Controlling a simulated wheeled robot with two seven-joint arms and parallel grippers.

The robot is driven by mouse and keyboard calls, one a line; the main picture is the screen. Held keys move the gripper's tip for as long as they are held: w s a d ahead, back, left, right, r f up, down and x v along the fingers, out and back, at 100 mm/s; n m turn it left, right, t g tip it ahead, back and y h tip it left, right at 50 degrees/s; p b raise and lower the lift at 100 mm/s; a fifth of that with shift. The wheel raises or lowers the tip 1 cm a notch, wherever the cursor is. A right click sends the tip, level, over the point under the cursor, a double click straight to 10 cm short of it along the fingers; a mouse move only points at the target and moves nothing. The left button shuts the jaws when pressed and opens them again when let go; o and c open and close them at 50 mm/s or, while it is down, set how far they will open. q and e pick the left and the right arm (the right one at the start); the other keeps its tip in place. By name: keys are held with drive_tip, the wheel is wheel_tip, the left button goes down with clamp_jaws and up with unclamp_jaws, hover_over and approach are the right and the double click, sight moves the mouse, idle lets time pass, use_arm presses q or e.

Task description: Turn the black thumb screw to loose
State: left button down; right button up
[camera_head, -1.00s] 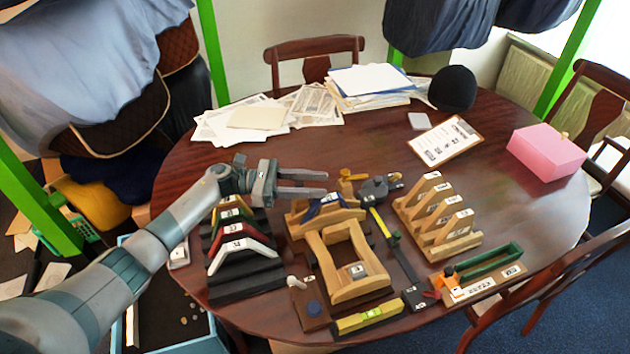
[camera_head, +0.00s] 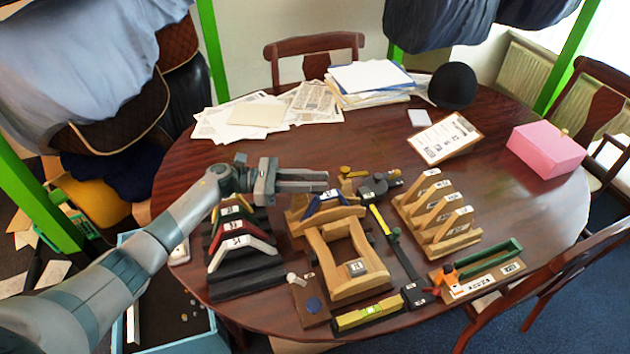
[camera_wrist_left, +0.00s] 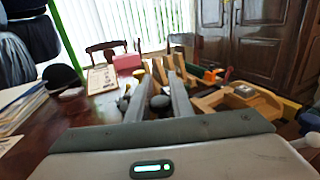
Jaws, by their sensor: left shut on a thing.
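My left gripper (camera_head: 328,180) reaches in from the left above the table, its fingers pointing right and close together. In the left wrist view, a round black knob, the black thumb screw (camera_wrist_left: 160,102), shows between the two fingers (camera_wrist_left: 160,78), which are shut on it. In the head view I cannot make out the screw at the fingertips. A dark tool with a yellow strip (camera_head: 378,190) lies just right of the fingertips, and a yellow knob (camera_head: 346,172) stands near them. My right gripper is not in view.
A wooden saddle form (camera_head: 345,262) is in front of the fingers. Coloured arches on a black stand (camera_head: 240,250) are left of it, a slotted wooden rack (camera_head: 440,215) right. Papers (camera_head: 265,115) and a pink box (camera_head: 545,150) lie farther back.

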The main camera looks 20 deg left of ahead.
use_arm(q)
drive_tip(key=shift+t, duration=0.3)
drive_tip(key=w+a+n+t+y+p, duration=0.1)
drive_tip(key=a+n+t+y+p, duration=0.1)
drive_tip(key=n+y, duration=0.9)
drive_tip(key=w+a+n+t+y+p, duration=0.1)
drive_tip(key=a+n+t+y+p, duration=0.2)
drive_tip(key=n+t+y, duration=0.4)
drive_tip(key=shift+a+n+y, duration=0.5)
drive_tip(key=shift+n+y, duration=1.8)
drive_tip(key=shift+y, duration=2.8)
